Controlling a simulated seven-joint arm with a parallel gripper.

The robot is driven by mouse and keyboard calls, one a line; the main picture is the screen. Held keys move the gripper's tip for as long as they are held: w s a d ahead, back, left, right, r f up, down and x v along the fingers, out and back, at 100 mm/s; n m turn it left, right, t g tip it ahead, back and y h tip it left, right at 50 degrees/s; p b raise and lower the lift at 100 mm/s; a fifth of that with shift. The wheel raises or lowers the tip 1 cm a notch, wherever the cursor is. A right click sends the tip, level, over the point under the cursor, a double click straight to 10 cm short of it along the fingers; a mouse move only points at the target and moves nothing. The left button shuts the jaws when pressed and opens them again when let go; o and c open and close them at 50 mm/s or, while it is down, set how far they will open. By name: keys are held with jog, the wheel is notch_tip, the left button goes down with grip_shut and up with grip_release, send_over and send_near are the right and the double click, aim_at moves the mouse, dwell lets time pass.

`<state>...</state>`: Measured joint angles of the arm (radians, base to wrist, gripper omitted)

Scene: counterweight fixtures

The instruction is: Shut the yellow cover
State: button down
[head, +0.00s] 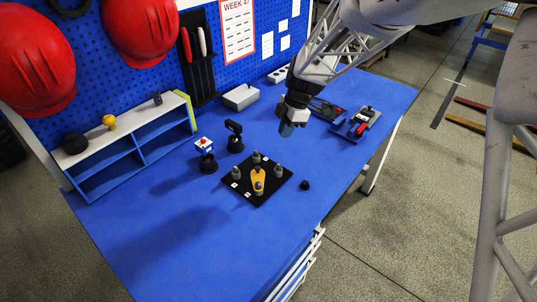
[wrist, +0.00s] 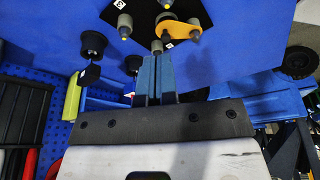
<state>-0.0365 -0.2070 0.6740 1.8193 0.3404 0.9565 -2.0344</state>
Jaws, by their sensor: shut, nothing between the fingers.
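The yellow cover (head: 258,175) is a flat teardrop-shaped piece on a black square plate (head: 244,191) with several grey pegs and white number labels. One peg stands at the cover's near end in the head view. The wrist view also shows the yellow cover (wrist: 178,29), with its narrow end towards a peg at the right. I cannot tell what lies under it. My gripper (head: 287,130) is shut and empty, above the table beyond the plate and slightly right of it. Its blue fingers (wrist: 157,75) point towards the plate in the wrist view, apart from the cover.
Two black-based fixtures, one with a red button (head: 204,143) and one with a bent black arm (head: 234,128), stand left of the plate. A small black knob (head: 305,185) lies right. A blue shelf (head: 130,155) and grey box (head: 240,97) stand behind. The front table is clear.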

jog(key=shift+f, duration=0.1)
send_near(259, 171)
jog(key=d+f, duration=0.1)
jog(key=f, duration=0.1)
jog(key=w+d+f, duration=0.1)
jog(key=d+f, duration=0.1)
jog(key=shift+w+d+f, duration=0.1)
jog(key=shift+d+f, duration=0.05)
jog(key=shift+f, duration=0.25)
jog(key=shift+s+a+f, duration=0.1)
jog(key=shift+s+a, duration=0.05)
jog(key=shift+a, duration=0.3)
jog(key=shift+s+a+f, duration=0.1)
jog(key=shift+s+a, duration=0.05)
jog(key=shift+a, duration=0.3)
jog(key=shift+s+a+f, duration=0.1)
jog(key=shift+a, duration=0.35)
jog(key=shift+s+a+f, duration=0.1)
jog(key=shift+s+a, duration=0.05)
jog(key=shift+a, duration=0.35)
jog(key=shift+a+f+n, duration=0.1)
jog(key=shift+a+n, duration=0.2)
jog(key=shift+a, duration=0.3)
jog(key=shift+s, duration=0.1)
jog(key=shift+d, duration=0.2)
